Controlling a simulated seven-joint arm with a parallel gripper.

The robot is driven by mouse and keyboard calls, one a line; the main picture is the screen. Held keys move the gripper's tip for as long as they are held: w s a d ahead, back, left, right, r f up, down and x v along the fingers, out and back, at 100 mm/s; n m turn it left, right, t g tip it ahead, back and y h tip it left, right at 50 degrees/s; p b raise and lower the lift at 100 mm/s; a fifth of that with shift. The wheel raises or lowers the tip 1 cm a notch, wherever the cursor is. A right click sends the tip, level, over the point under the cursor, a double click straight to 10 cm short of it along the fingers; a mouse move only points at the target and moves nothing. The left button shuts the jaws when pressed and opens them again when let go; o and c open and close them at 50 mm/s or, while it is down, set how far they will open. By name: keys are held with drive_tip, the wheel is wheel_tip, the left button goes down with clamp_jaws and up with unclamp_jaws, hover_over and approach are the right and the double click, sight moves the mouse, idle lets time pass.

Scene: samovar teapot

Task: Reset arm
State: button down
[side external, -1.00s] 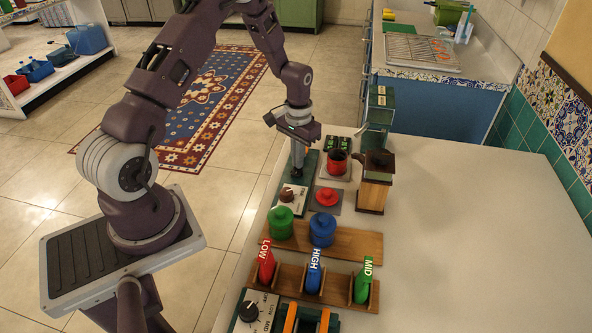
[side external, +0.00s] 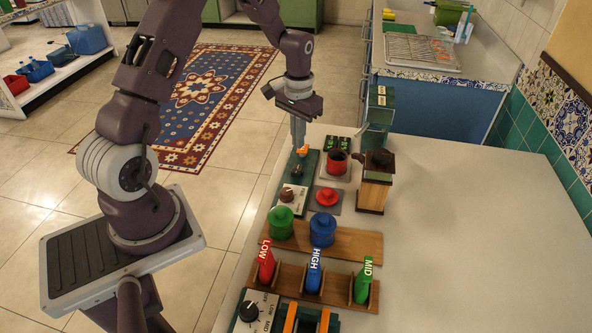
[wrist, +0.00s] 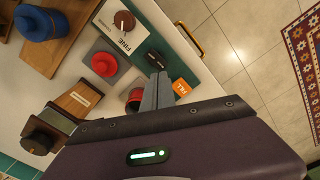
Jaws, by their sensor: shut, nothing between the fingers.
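My gripper (side external: 298,133) is shut and empty. It points down above the far left edge of the counter, over the green panel with an orange part (side external: 303,149) and a black switch (side external: 297,170). In the wrist view my gripper's closed fingers (wrist: 157,90) reach up beside the orange tag (wrist: 181,87) and below the black switch (wrist: 153,61). The fingers look raised above the panel; whether they touch anything cannot be told.
Near the gripper are a red cup (side external: 337,162), a red-knobbed plate (side external: 328,197), a brown-and-green grinder-like box (side external: 375,184) and a brown dial (side external: 287,194). Green (side external: 281,223) and blue (side external: 322,229) lidded pots and LOW, HIGH, MID scoops stand closer. The counter's right side (side external: 450,230) is clear.

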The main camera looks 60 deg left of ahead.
drive_tip(key=s+d+r+t, duration=0.15)
drive_tip(key=d+r, duration=0.35)
drive_tip(key=r, duration=0.6)
drive_tip(key=s+d+r+m+t, duration=0.2)
drive_tip(key=s+d+r+t, duration=0.1)
drive_tip(key=s+d+r, duration=0.75)
drive_tip(key=s+d+r+m+t, duration=0.1)
drive_tip(key=s, duration=1.1)
drive_tip(key=shift+d+r, duration=0.25)
drive_tip(key=shift+d, duration=0.15)
